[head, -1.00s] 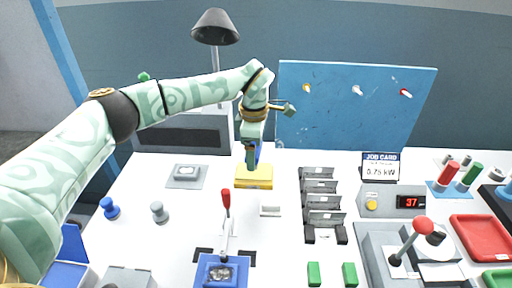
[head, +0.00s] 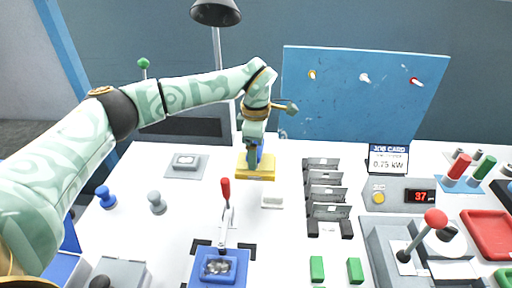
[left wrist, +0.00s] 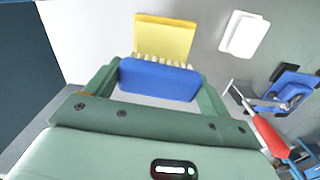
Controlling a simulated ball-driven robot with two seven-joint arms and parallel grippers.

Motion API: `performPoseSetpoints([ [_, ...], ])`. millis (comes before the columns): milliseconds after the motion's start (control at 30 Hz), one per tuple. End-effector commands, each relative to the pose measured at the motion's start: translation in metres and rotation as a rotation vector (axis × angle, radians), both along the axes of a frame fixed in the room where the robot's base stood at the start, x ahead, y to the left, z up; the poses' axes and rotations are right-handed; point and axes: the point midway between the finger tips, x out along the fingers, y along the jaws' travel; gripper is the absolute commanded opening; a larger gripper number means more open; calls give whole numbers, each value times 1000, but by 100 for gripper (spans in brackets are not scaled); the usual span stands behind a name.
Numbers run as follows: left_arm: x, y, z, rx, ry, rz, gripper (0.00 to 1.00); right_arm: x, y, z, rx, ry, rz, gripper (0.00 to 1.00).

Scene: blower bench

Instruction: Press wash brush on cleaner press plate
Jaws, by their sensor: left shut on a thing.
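My left gripper (head: 254,158) is shut on a blue brush (left wrist: 158,77), whose row of pale bristles shows along its far edge in the left wrist view. The fingers of the left gripper (left wrist: 157,92) lie at either end of the blue body. A yellow block (head: 256,175), which looks like the press plate, stands on the white bench just below the brush; it also shows past the bristles in the left wrist view (left wrist: 164,38). The bristle tips overlap the yellow block's near edge in that view; I cannot tell whether they touch it. My right gripper is not in view.
A red-handled lever on a blue fixture (head: 219,267) stands in front. Grey slotted racks (head: 325,190) are farther right. A blue pegboard (head: 360,105) stands behind.

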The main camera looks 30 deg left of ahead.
Motion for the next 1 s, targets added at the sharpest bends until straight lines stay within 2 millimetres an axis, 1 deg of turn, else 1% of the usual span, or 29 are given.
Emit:
performPoseSetpoints([
  [1000,0,0,-11,0,0,0,63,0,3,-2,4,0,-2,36],
])
